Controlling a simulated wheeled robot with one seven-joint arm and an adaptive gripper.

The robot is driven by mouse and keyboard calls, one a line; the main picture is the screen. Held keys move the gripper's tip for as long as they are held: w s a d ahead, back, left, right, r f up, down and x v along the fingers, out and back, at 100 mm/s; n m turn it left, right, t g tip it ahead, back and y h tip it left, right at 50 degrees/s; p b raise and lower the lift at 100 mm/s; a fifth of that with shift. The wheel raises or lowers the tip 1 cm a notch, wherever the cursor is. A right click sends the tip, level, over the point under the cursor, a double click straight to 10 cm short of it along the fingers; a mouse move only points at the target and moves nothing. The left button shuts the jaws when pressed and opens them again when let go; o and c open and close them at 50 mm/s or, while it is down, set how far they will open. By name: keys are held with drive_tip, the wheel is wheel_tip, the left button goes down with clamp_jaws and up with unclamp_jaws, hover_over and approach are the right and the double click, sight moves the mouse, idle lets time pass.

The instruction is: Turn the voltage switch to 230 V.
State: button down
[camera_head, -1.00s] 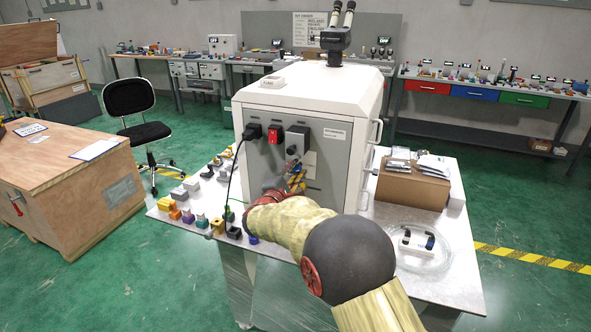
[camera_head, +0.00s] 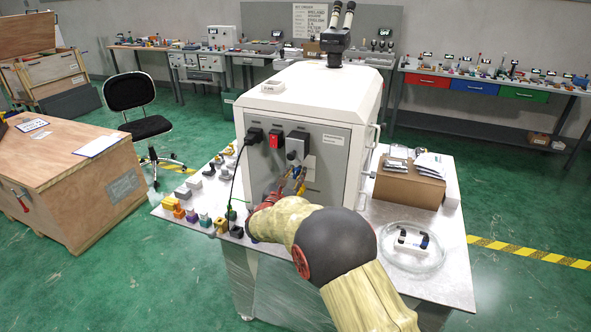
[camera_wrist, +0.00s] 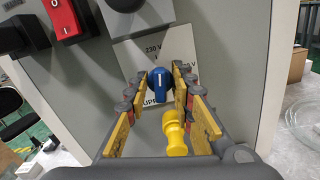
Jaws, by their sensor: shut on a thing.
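The voltage switch is a blue knob (camera_wrist: 160,84) with a white mark, on a light label plate on the machine's grey front panel. The mark points up, roughly between a "230 V" print at its left and another, partly hidden "V" print at its right. My gripper (camera_wrist: 162,76) has its yellow-padded fingers on both sides of the knob and is shut on it. In the head view my gripper (camera_head: 294,178) is at the panel and mostly hides the switch. A yellow knob-like part (camera_wrist: 175,132) shows below the switch, between the fingers.
The panel of the machine (camera_head: 325,172) also carries a red rocker switch (camera_wrist: 63,16), a black plug (camera_head: 253,135) with a cable and a dark round knob (camera_head: 297,147). Small coloured parts stand on the table's left side. A cardboard box (camera_head: 408,188) and a clear dish (camera_head: 413,250) are at right.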

drive_tip(key=shift+f+n+p, duration=0.2)
drive_tip(key=shift+n+p, duration=0.55)
drive_tip(key=shift+n, duration=0.35)
drive_tip(key=c, duration=1.9)
unclamp_jaws()
drive_tip(key=shift+r, duration=0.1)
drive_tip(key=shift+s+a, duration=0.1)
drive_tip(key=shift+s, duration=0.05)
drive_tip(key=v, duration=1.1)
drive_tip(key=shift+s+a, duration=0.1)
drive_tip(key=shift+s, duration=0.25)
